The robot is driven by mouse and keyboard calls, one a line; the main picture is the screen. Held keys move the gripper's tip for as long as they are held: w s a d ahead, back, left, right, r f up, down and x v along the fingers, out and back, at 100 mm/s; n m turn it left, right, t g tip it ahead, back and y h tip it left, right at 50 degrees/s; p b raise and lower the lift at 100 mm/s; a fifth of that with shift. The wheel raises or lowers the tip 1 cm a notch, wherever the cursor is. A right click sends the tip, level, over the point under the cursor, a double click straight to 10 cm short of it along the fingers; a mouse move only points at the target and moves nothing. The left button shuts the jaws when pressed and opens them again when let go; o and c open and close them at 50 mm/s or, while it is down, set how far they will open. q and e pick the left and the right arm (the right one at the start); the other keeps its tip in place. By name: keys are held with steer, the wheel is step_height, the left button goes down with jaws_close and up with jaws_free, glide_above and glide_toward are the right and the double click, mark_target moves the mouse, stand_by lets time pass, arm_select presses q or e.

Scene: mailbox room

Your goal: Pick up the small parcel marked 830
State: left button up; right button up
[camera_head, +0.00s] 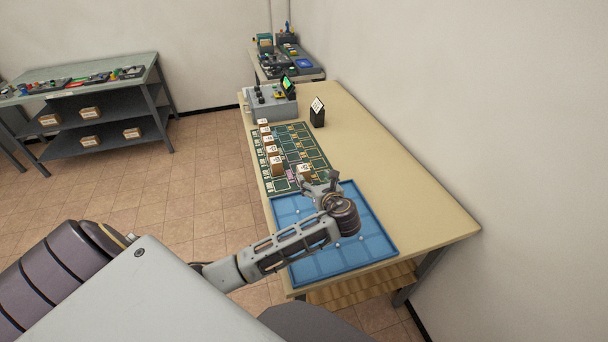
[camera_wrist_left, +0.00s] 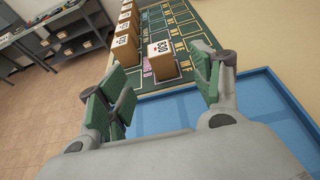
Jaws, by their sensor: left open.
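The small parcel marked 830 (camera_wrist_left: 162,60) is a brown box with a white label on top. It stands on the green gridded mat (camera_wrist_left: 196,26), just beyond my left fingertips in the left wrist view. In the head view the parcel (camera_head: 304,169) is partly hidden behind my left gripper (camera_head: 320,183). In the left wrist view my left gripper (camera_wrist_left: 162,85) is open and empty, its green-padded fingers apart, with the parcel ahead between them and not enclosed. My right gripper is not in view.
A row of similar parcels (camera_wrist_left: 124,45) stands along the mat's left side. A blue tray (camera_head: 375,253) lies under my left gripper. A grey device (camera_head: 268,106) and a black sign stand (camera_head: 318,117) are farther back. The table's right side is bare.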

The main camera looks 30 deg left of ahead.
mark_target(304, 168)
arm_select(q)
steer(key=shift+x, duration=4.1)
steer(key=shift+x, duration=2.6)
steer(key=shift+s+f, duration=0.15)
steer(key=shift+s, duration=0.05)
steer(key=shift+c, duration=0.2)
steer(key=c, duration=1.1)
steer(key=shift+a+r+p, duration=0.1)
steer(key=shift+r+p, duration=0.2)
steer(key=shift+r, duration=4.75)
